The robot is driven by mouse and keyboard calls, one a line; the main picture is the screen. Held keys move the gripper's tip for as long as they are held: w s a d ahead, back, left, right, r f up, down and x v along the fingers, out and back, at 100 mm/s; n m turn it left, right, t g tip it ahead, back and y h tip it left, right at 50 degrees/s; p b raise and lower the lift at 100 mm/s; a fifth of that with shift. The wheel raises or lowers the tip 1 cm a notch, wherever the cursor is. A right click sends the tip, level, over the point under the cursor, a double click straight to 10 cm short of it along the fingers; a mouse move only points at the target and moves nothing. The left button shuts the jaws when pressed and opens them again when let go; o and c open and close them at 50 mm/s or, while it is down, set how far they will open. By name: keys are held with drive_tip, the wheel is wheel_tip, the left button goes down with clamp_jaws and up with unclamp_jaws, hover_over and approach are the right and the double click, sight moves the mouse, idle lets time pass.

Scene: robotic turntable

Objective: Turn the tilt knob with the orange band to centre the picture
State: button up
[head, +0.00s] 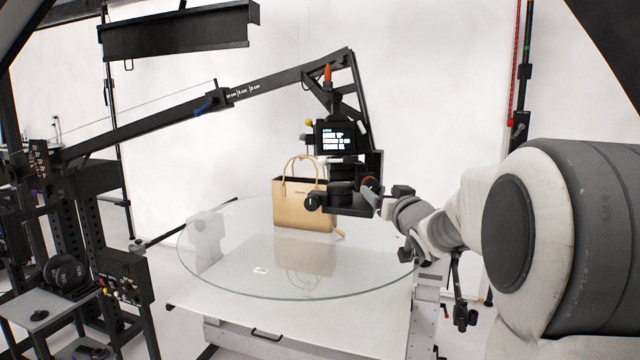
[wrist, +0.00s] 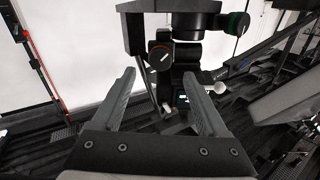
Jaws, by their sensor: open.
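The tilt knob with the orange band is a dark round knob with a white line on its face. It shows in the wrist view (wrist: 160,57), and in the head view (head: 369,184) at the right of the camera mount. My gripper (wrist: 160,72) is open, its two fingers pointing at the mount. The knob appears between and just past the fingertips; I cannot tell whether they touch it. In the head view my gripper (head: 378,195) is close to the knob and partly hidden.
A tan handbag (head: 300,205) stands on the round glass turntable (head: 220,270). A green-banded knob (wrist: 236,24) is right of the orange one in the wrist view. Another dark knob (head: 311,203) is at the mount's left. A long black boom (head: 150,125) carries the mount.

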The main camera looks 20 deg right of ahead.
sight(372, 185)
drive_tip(key=w, duration=0.7)
drive_tip(key=shift+w+d+p, duration=0.1)
drive_tip(key=shift+d+p, duration=0.25)
clamp_jaws()
